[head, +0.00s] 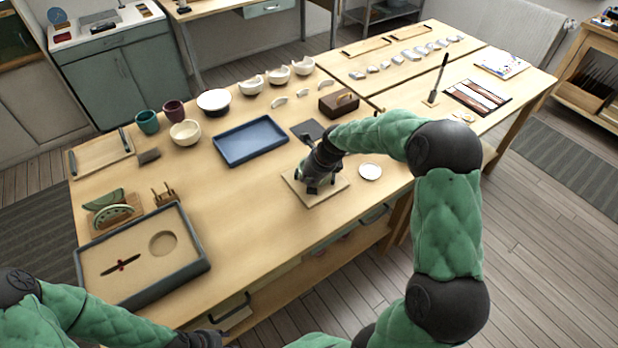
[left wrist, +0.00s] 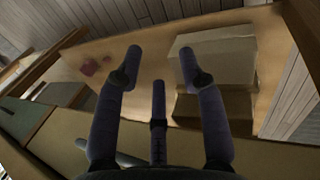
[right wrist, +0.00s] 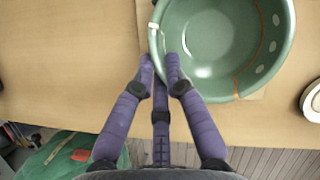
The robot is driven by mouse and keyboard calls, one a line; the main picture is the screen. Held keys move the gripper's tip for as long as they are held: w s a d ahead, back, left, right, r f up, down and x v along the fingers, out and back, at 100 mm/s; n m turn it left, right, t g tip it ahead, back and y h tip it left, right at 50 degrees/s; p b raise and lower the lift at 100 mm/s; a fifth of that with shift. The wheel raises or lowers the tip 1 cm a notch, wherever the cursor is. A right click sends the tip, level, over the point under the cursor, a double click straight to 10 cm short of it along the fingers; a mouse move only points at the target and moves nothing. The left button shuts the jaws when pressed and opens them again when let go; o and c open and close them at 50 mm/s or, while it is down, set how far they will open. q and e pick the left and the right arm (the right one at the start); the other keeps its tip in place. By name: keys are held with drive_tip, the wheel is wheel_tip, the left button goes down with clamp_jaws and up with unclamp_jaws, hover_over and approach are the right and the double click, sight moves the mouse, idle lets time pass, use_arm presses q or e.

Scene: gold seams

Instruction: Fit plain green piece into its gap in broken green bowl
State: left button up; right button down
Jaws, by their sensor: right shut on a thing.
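The broken green bowl (right wrist: 225,45) fills the upper right of the right wrist view, with gold seams and pale dots on its inner wall. The plain green piece (right wrist: 157,42), edged by a pale line, is at the bowl's left rim. My right gripper (right wrist: 163,68) is shut on it; the fingertips hide its lower part. Whether it sits fully flush in the gap I cannot tell. In the head view my right gripper (head: 318,184) is over a square board (head: 336,192) and hides most of the bowl. My left gripper (left wrist: 160,62) is open and empty.
A padded tray (head: 195,258) and a stand with green dotted pieces (head: 112,212) are at the table's left. A blue tray (head: 250,142) lies behind the board, and a small white dish (head: 370,171) to its right. Cups and bowls line the back. The front middle is clear.

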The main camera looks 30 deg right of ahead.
drive_tip(key=shift+f, duration=0.1)
idle(0.6)
drive_tip(key=c, duration=0.7)
unclamp_jaws()
